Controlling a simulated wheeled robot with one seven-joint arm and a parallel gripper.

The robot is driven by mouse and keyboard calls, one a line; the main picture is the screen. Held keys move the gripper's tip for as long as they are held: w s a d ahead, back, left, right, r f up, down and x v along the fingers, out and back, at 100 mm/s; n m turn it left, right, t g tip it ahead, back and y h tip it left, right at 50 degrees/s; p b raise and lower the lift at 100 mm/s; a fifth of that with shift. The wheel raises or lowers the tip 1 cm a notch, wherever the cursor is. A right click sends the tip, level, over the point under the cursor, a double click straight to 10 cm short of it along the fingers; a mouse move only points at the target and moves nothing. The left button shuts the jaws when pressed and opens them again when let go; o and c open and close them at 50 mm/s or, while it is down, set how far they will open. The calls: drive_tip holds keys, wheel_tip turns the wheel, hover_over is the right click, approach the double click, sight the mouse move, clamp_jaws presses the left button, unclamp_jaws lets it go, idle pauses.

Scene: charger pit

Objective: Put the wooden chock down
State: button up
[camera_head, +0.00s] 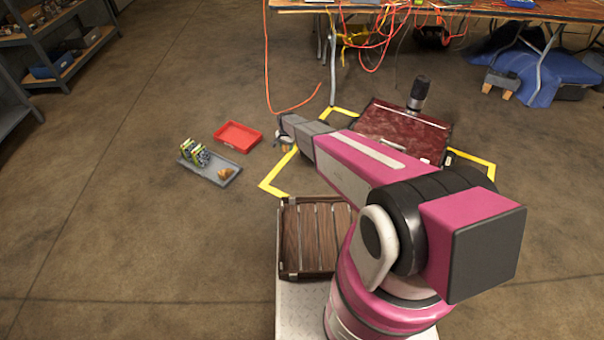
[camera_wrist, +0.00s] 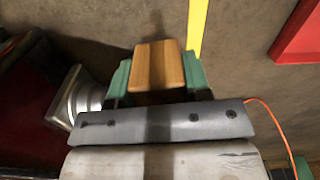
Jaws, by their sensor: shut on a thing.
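The wooden chock (camera_wrist: 160,66) is a light-brown block between the two green fingers of my gripper (camera_wrist: 160,78) in the wrist view. My gripper is shut on it from both sides. The bare floor shows beyond the chock, with a yellow tape strip (camera_wrist: 197,25) close to its right. In the head view my gripper (camera_head: 284,138) is at the far end of the pink arm, above the left part of the yellow-taped area. The chock is small there and mostly hidden by the gripper.
A dark red case (camera_head: 402,130) stands inside the yellow tape (camera_head: 272,180), right of my gripper. A red tray (camera_head: 238,150) and a grey tray (camera_head: 226,181) with small goods lie to the left. An orange cable (camera_head: 268,70) hangs from the cluttered table (camera_head: 480,10). Open floor lies left.

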drive_tip(key=a+f+m, duration=0.1)
drive_tip(key=a+f, duration=0.4)
drive_tip(key=f, duration=0.4)
hover_over(300, 175)
drive_tip(key=f, duration=0.7)
drive_tip(key=shift+w+f, duration=0.2)
drive_tip(key=shift+f, duration=2)
drive_tip(key=shift+f, duration=0.15)
drive_tip(key=o, duration=1)
drive_tip(key=shift+c, duration=0.2)
